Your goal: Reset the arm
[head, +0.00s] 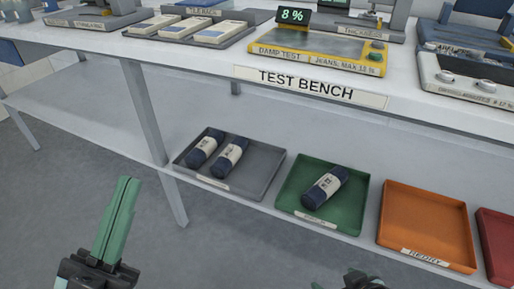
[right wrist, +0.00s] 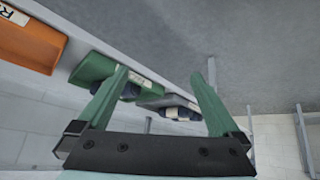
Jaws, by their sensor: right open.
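My left gripper (head: 126,182) is in the lower left of the head view, its green fingers pointing up, in front of the bench. The fingers overlap edge-on, so their gap is hidden; nothing shows held. My right gripper (right wrist: 166,66) has its two green fingers spread wide in the right wrist view, with nothing between them. Only a small part of it shows at the bottom edge of the head view (head: 362,278), below the green tray. Both grippers appear apart from the trays.
The test bench (head: 420,108) has a lower shelf with a grey tray (head: 262,182) holding two dark rolls, a green tray (head: 290,207) with one roll (head: 325,187), an empty orange tray (head: 425,222) and a red tray (head: 497,240). Testing devices stand on top. Floor in front is clear.

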